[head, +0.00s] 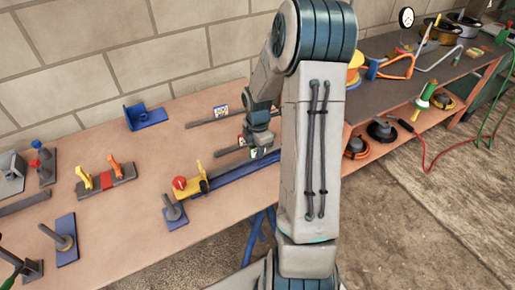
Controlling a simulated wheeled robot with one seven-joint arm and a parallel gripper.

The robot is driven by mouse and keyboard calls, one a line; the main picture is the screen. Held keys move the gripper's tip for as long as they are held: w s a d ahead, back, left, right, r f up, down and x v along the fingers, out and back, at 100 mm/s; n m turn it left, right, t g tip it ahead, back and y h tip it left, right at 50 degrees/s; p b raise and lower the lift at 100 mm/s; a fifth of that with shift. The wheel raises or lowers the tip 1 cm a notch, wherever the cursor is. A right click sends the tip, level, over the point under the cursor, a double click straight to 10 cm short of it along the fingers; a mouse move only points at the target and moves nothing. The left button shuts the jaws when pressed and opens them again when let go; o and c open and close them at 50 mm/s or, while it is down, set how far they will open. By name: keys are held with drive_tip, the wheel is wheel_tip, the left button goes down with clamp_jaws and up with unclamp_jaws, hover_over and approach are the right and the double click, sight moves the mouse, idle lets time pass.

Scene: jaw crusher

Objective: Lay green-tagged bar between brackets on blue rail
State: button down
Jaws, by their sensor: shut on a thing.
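The blue rail (233,180) lies along the front of the bench, running from lower left up to the right. A yellow bracket (194,187) with a red knob stands at its left end. Any bracket at its right end is hidden behind my arm. My gripper (260,148) is low over the rail's right part, pointing down and shut. A green patch of the green-tagged bar (253,153) shows at the fingertips; most of the bar is hidden. I cannot tell whether it touches the rail.
A dark bar (206,121) with a blue tag lies behind, and a bar with a red tag (240,139) lies closer. A blue bracket (145,115), a bar with orange clamps (107,178) and blue plates with posts (64,240) stand left. The bench between is clear.

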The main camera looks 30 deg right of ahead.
drive_tip(key=shift+f+b, duration=0.55)
drive_tip(key=shift+f, duration=0.3)
drive_tip(key=c, duration=1.3)
unclamp_jaws()
drive_tip(key=shift+o, duration=0.2)
wheel_tip(320, 180, up, 14)
drive_tip(key=shift+p, duration=0.4)
drive_tip(key=shift+f, duration=0.1)
drive_tip(key=s+a+r+m+t, duration=0.1)
drive_tip(key=s+a+r+m, duration=0.3)
drive_tip(key=s+a+m, duration=0.3)
drive_tip(key=s+a+r+m+t, duration=0.1)
drive_tip(key=s+a+r+m, duration=0.2)
drive_tip(key=s+a+m, duration=0.4)
drive_tip(key=s+m, duration=0.4)
drive_tip(key=shift+s+r+m+t+p, duration=0.3)
drive_tip(key=shift+s+r+t, duration=0.05)
drive_tip(key=shift+r+t, duration=0.05)
